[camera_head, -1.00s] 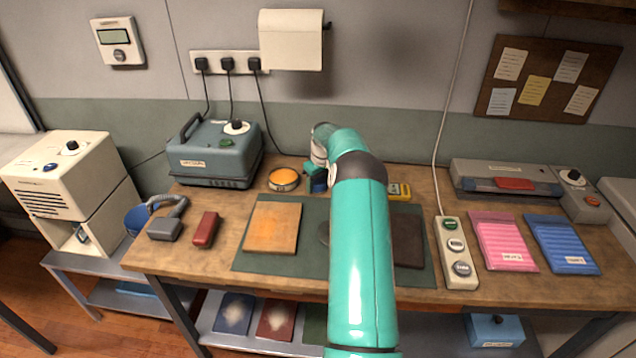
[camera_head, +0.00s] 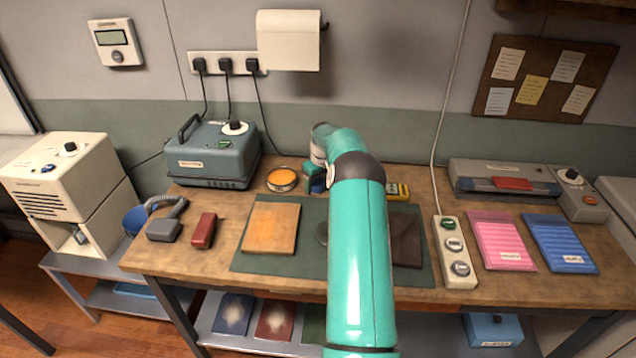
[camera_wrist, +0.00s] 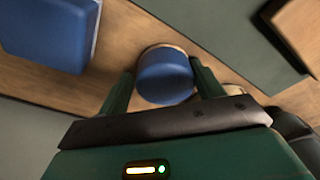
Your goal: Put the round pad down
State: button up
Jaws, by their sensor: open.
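A round blue pad with a tan rim (camera_wrist: 165,77) is between the two fingers of my gripper (camera_wrist: 163,72) in the wrist view. The fingers are open on either side of it; I cannot tell whether they touch it. It appears to rest on the wooden tabletop. In the head view the blue of the pad (camera_head: 317,185) shows at the back of the bench, just left of my teal arm, which hides most of my gripper. A dark round thing (camera_head: 322,233) on the green mat is partly hidden by my arm.
The green mat (camera_head: 285,263) holds a wooden board (camera_head: 271,228) and a dark board (camera_head: 407,240). An orange-topped round tin (camera_head: 282,180) stands left of my gripper. A yellow device (camera_head: 397,191) is to its right. A blue block (camera_wrist: 48,30) is near the pad in the wrist view.

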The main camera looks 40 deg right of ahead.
aim_at(320, 183)
jog(key=shift+w+a+f, duration=0.15)
jog(key=shift+a+f, duration=0.55)
jog(key=shift+f, duration=0.05)
jog(key=shift+w+r, duration=0.15)
jog(key=shift+r, duration=0.4)
notch_tip(320, 183, up, 12)
jog(key=s+f, duration=0.1)
jog(key=s, duration=0.1)
jog(key=w+a+r+n, duration=0.1)
jog(key=a+r, duration=1.2)
jog(key=a, duration=0.2)
jog(key=s+a+r+t+h, duration=0.1)
jog(key=s+a+r, duration=0.25)
jog(key=a, duration=0.45)
jog(key=s+a+r, duration=0.3)
jog(key=a+r, duration=0.1)
jog(key=a, duration=0.4)
jog(key=s+a+r+t, duration=0.2)
jog(key=s+a, duration=0.9)
jog(key=s+a+f, duration=0.2)
jog(key=s+a, duration=0.1)
jog(key=s, duration=0.3)
jog(key=s+a+f+y, duration=0.1)
jog(key=s+a+f, duration=0.2)
jog(key=s, duration=0.3)
jog(key=shift+a+f+t, duration=0.2)
jog(key=shift+a+t, duration=0.2)
